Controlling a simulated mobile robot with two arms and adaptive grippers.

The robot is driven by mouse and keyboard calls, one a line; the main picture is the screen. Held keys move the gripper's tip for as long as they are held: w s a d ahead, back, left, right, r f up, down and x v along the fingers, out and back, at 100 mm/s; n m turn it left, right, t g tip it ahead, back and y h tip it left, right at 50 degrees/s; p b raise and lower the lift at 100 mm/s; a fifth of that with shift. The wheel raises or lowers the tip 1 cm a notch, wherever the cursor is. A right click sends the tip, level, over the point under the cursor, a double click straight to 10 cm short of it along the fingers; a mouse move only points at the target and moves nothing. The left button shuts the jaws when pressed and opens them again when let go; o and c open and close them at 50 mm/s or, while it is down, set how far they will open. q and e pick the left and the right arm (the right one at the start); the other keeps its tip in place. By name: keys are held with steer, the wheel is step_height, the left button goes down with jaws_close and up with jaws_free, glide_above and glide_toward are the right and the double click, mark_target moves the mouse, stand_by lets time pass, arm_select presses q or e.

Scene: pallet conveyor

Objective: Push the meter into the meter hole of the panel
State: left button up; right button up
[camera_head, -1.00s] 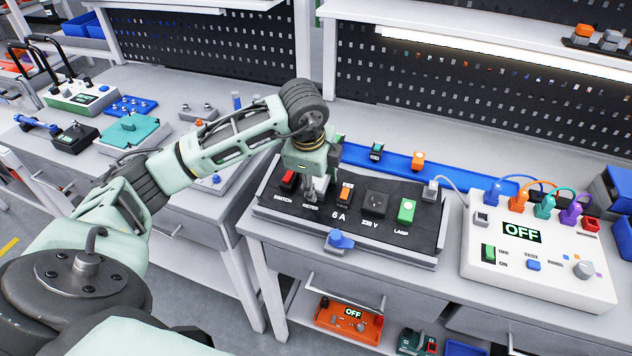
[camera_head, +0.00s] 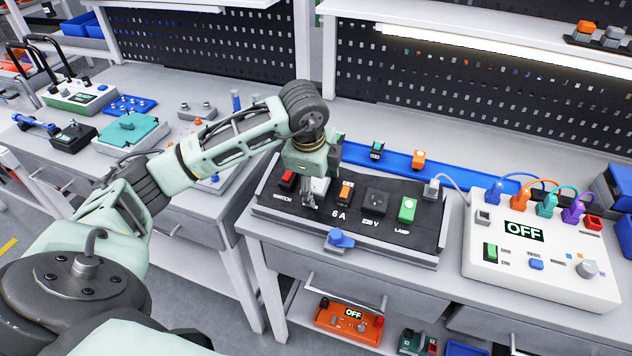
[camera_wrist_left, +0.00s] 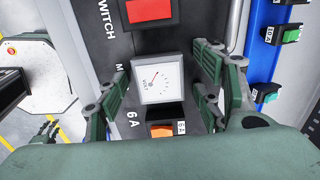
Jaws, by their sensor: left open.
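The meter (camera_wrist_left: 158,78) has a square white dial with a needle. In the wrist view it sits on the dark panel (camera_wrist_left: 80,28) between the red switch (camera_wrist_left: 148,10) and the orange-lit 6 A part (camera_wrist_left: 161,130). In the head view the meter (camera_head: 320,187) is partly hidden by my left gripper (camera_head: 311,195), which is over the black-topped panel (camera_head: 421,236). The left fingers are spread, one on each side of the meter, and the dial between them is uncovered. I cannot tell whether the meter is flush with the panel. The meter hole's edges are hidden.
A white tester box (camera_head: 540,270) reading OFF stands at right, cabled to the panel.

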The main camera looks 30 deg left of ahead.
arm_select(q)
steer(key=shift+r, duration=0.1)
steer(key=v, duration=1.1)
steer(key=shift+r, duration=0.35)
